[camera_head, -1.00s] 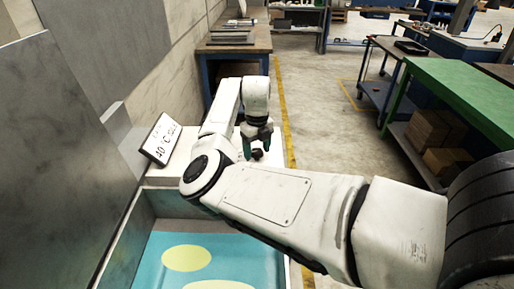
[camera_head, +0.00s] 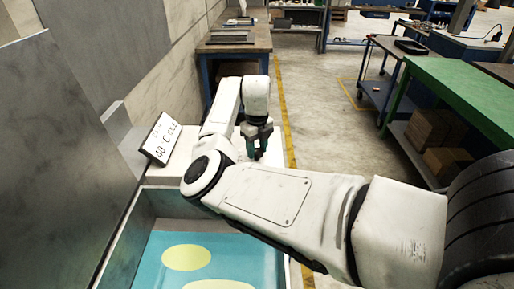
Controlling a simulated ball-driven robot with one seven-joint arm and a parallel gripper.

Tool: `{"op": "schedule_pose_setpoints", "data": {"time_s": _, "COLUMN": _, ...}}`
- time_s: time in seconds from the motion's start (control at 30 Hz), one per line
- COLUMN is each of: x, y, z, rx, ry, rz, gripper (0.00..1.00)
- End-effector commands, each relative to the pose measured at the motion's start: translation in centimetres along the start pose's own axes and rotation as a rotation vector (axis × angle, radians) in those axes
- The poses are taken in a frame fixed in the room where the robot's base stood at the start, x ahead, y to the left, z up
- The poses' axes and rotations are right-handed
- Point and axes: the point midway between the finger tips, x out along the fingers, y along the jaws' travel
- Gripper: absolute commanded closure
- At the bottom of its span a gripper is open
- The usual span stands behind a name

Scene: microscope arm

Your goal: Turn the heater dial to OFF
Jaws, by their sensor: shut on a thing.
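My gripper (camera_head: 257,151) points down over the white surface (camera_head: 178,170) behind the blue basin. Its dark fingers are shut on a small dark thing, which I take to be the heater dial (camera_head: 258,155). The dial is mostly hidden by the fingers, and I cannot read any mark or its setting. A tilted display (camera_head: 161,139) with handwritten-looking text, apparently a temperature in °C, stands to the left of my gripper.
A basin with light blue liquid and yellow shapes (camera_head: 186,258) lies in front. A grey panel (camera_head: 60,170) and wall rise on the left. A wooden bench (camera_head: 233,45) stands behind. A green table (camera_head: 465,88) stands on the right across open floor.

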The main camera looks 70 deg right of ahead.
Motion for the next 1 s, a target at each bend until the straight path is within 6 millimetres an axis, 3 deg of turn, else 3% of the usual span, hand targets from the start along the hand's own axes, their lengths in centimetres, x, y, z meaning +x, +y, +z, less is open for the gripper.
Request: {"op": "schedule_pose_setpoints", "data": {"time_s": 1.0, "x": -0.22, "y": -0.02, "z": 0.1, "rx": -0.643, "ry": -0.001, "rz": -0.002, "gripper": 0.88}}
